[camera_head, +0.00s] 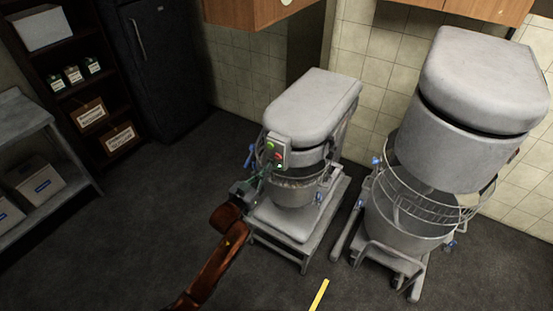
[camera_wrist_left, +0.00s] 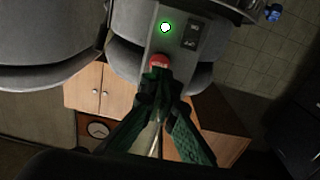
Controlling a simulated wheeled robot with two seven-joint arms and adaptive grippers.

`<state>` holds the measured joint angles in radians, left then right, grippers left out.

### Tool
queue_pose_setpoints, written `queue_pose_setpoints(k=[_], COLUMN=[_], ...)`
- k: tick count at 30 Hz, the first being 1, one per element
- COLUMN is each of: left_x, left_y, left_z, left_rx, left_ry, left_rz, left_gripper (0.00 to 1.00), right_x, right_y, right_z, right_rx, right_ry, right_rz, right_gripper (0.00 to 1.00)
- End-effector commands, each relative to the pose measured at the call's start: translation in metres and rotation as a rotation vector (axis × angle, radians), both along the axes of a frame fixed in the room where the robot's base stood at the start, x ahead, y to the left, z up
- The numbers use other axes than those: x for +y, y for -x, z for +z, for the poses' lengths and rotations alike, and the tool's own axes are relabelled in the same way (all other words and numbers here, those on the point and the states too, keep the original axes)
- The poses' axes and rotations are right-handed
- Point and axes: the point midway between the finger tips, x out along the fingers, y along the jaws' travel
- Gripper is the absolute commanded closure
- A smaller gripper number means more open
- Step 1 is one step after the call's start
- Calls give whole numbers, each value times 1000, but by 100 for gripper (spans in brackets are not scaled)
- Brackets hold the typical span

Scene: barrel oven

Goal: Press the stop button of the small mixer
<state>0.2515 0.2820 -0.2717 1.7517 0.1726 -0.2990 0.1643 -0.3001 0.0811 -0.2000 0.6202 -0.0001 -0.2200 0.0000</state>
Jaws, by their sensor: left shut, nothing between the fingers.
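The small mixer (camera_head: 312,100) stands on a low metal stand in the middle of the head view. Its control box (camera_head: 276,150) faces left and carries a green and a red button. In the left wrist view the red stop button (camera_wrist_left: 159,61) is right at the tips of my left gripper (camera_wrist_left: 156,78). I cannot tell whether they touch. A lit green button (camera_wrist_left: 165,27) is beside it on the panel. My left gripper (camera_head: 257,182) also shows in the head view, just below the control box. It is shut and empty. My right gripper is not in view.
A larger mixer (camera_head: 480,85) with a wire guard stands to the right. A dark shelf (camera_head: 75,75) with labelled boxes and a metal table (camera_head: 25,125) are at the left. Dark floor (camera_head: 150,215) is clear between them and the small mixer.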

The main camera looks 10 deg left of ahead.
Motion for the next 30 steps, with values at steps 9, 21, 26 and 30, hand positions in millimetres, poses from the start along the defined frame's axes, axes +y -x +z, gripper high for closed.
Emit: queue_pose_setpoints(k=[9, 21, 26, 30], left_x=[-8, -17, -17, -16], left_y=[-21, -46, -46, -44], left_z=[0, 0, 0, 1], left_rx=[-1, -1, 0, 0], left_ry=[1, 0, 0, 0], left_rz=[0, 0, 0, 0], left_gripper=[100, 100, 100, 100], right_x=[0, 0, 1, 1], right_y=[1, 3, 2, 2], right_z=[-5, -11, -11, -8], right_rx=[2, 4, 4, 3], right_ry=[0, 0, 0, -2], right_rz=[0, 0, 0, -1], right_gripper=[75, 75, 75, 75])
